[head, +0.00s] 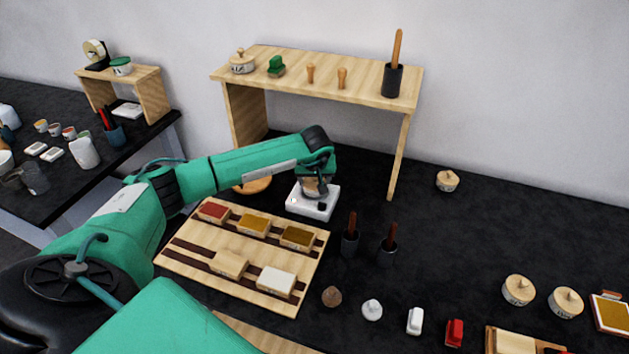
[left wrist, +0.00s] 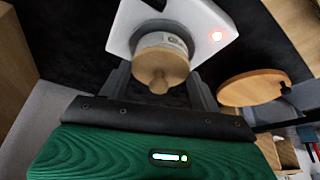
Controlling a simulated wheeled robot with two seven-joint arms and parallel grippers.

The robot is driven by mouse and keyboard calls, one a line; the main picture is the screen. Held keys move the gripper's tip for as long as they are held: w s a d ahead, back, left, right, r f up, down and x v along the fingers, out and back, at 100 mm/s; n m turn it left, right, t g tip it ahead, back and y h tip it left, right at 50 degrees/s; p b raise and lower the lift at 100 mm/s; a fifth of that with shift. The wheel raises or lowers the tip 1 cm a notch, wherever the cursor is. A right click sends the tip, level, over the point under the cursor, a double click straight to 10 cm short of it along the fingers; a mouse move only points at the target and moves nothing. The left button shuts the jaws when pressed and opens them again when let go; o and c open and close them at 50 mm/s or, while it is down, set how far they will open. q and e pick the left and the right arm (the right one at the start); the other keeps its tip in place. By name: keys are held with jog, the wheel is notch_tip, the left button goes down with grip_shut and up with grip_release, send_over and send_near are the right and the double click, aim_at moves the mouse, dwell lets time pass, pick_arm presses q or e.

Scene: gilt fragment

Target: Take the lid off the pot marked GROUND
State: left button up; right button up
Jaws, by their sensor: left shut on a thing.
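My left gripper (head: 316,188) is lowered over a white square device (head: 300,204) behind the sectioned wooden board. In the left wrist view, a small pale pot (left wrist: 166,40) stands on the white device (left wrist: 125,22) with a round wooden lid (left wrist: 160,66) and knob on it. My left fingers (left wrist: 160,78) are on both sides of the lidded pot, shut on it; whether they press the lid or the body is unclear. The pot's marking is too small to read. My right gripper is out of view.
More wooden-lidded pots stand on the shelf (head: 242,62), behind right (head: 447,181) and front right (head: 518,291), (head: 566,302). The board (head: 190,255) holds several coloured blocks. Two dark cups (head: 350,243), (head: 388,254) stand right of it. A round wooden disc (left wrist: 253,87) lies near the device.

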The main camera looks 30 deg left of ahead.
aim_at(315, 179)
pick_arm(q)
notch_tip(315, 179, up, 20)
jog(key=b, duration=0.5)
